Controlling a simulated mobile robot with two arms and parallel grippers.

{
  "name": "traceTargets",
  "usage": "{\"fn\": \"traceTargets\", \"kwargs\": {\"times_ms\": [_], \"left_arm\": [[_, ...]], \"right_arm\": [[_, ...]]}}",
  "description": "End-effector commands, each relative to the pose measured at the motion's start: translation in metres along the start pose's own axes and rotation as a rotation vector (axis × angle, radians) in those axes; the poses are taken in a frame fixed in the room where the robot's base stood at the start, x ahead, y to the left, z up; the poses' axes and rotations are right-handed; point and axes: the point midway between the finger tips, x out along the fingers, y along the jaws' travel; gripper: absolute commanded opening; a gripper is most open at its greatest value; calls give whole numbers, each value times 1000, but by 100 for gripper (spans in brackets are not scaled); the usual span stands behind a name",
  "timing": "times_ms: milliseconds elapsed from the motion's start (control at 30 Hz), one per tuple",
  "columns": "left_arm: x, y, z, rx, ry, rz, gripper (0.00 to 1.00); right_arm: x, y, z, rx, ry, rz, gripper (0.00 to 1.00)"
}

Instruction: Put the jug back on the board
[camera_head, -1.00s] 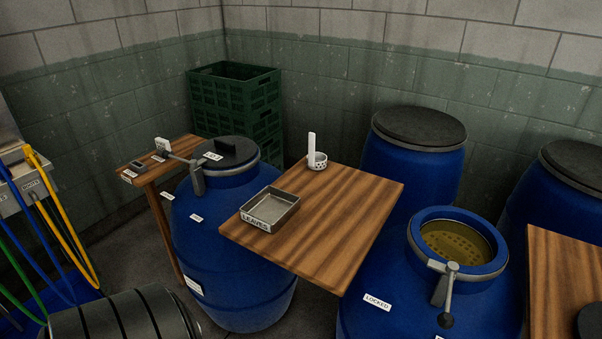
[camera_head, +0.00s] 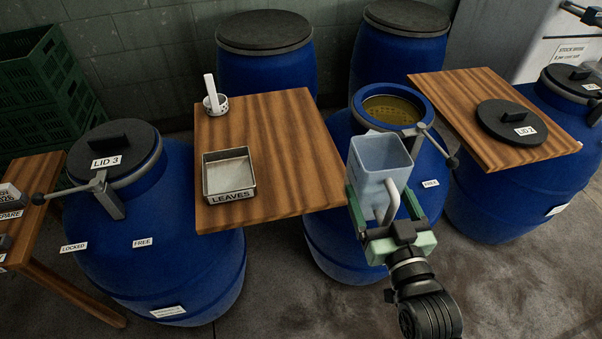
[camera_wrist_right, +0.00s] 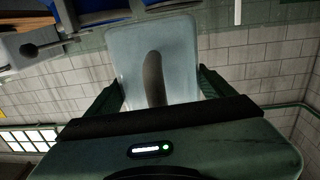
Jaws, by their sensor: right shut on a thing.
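The jug (camera_head: 378,163) is a pale blue-grey, square-sided vessel with a curved handle. It is upright or nearly so in the head view, in front of the open blue barrel (camera_head: 392,103). My right gripper (camera_head: 388,212) is shut on the jug at its handle side. In the right wrist view the jug (camera_wrist_right: 128,58) fills the space between the fingers, its handle toward the palm. My left gripper is not seen.
A second board (camera_head: 455,95) at the right carries a black lid marked LID 2 (camera_head: 512,122). A closed barrel with LID 3 (camera_head: 108,160) stands at left. The first board's right and front parts are bare. Green crates (camera_head: 40,90) stand at far left.

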Motion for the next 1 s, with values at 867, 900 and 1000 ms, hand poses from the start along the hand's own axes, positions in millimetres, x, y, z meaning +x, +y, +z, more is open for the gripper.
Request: {"fn": "traceTargets", "kwargs": {"times_ms": [867, 900, 1000], "left_arm": [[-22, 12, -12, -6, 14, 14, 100], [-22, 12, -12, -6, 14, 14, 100], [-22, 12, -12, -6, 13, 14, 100]], "right_arm": [[173, -66, -89, 2, -4, -468, 10], [172, -66, -79, 2, -5, -467, 10], [172, -66, -51, 1, -6, -466, 10]]}}
